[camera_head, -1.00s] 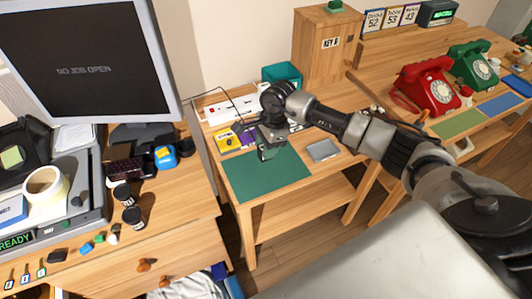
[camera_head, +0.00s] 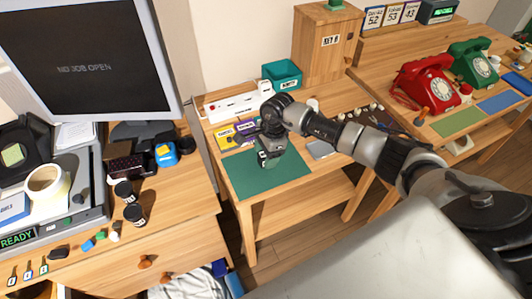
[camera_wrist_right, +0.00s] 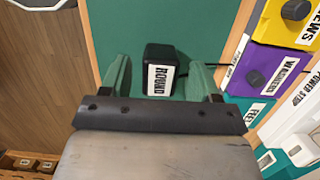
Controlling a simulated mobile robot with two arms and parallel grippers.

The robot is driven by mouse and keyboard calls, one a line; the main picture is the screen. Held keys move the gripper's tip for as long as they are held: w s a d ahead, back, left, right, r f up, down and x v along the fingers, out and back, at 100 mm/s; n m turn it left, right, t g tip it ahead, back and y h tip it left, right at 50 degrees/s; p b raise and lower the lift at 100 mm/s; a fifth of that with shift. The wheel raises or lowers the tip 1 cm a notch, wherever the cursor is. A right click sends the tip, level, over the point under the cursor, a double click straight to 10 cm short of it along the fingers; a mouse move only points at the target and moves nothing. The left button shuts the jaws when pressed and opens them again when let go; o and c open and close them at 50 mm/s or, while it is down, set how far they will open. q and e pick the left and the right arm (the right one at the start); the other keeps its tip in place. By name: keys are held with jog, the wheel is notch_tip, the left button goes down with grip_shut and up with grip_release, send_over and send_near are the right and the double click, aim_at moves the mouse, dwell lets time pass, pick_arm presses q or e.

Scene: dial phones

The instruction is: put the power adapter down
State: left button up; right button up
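The power adapter (camera_wrist_right: 161,70) is a small black block with a white label reading ROUND. In the right wrist view it is on the green mat (camera_wrist_right: 205,20), between the fingers of my right gripper (camera_wrist_right: 160,76). The fingers are apart, with a gap on each side of the adapter. My left gripper is not in view.
A white power strip (camera_head: 238,104) lies behind the mat, with yellow and purple labelled blocks (camera_head: 224,137) beside it. A grey plate (camera_head: 320,149) is to the right. A teal bin (camera_head: 282,74) stands at the back. The front of the mat is clear.

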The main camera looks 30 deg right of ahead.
jog(key=shift+r+p, duration=0.25)
jog(key=shift+p, duration=0.05)
notch_tip(320, 180, up, 12)
jog(key=d+b, duration=0.2)
jog(key=shift+d+f, duration=0.15)
jog(key=shift+f, duration=0.05)
jog(key=shift+s, duration=0.1)
